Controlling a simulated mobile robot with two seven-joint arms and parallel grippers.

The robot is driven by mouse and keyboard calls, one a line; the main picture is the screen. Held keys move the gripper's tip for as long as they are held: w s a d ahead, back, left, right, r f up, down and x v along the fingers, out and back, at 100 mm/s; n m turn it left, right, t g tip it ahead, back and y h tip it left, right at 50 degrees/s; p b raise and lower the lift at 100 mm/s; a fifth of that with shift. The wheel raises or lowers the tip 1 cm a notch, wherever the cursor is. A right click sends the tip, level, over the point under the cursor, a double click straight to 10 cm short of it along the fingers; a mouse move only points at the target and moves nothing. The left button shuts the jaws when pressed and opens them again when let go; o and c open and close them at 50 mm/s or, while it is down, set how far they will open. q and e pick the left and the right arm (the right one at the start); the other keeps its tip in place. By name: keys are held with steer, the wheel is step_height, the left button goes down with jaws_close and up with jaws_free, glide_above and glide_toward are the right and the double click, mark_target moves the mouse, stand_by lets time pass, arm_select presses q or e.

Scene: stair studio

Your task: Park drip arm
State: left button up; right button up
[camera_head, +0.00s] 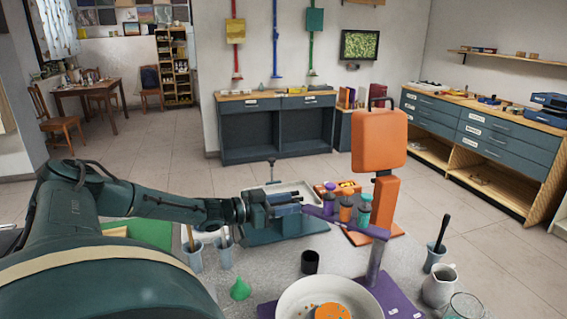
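The drip arm (362,228) is a purple bar carrying several small bottles, with purple, orange and teal ones showing. It sits on a grey post (375,264) rising from a purple base (395,297). A white bowl (292,303) with an orange piece (333,312) in it stands in front, below the bar. My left gripper (299,204) comes in from the left and points at the bar's left end. Its fingertips are close to that end; contact cannot be told, nor whether the fingers are open. My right gripper is out of view.
An orange stand (380,140) rises behind the bar.

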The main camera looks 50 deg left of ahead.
arm_select(q)
step_height(320, 180, up, 10)
steer(key=p, duration=0.2)
steer(key=shift+t, duration=0.4)
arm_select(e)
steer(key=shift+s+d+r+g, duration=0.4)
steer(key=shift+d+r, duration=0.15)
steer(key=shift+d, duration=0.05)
arm_select(q)
steer(key=shift+f, duration=0.15)
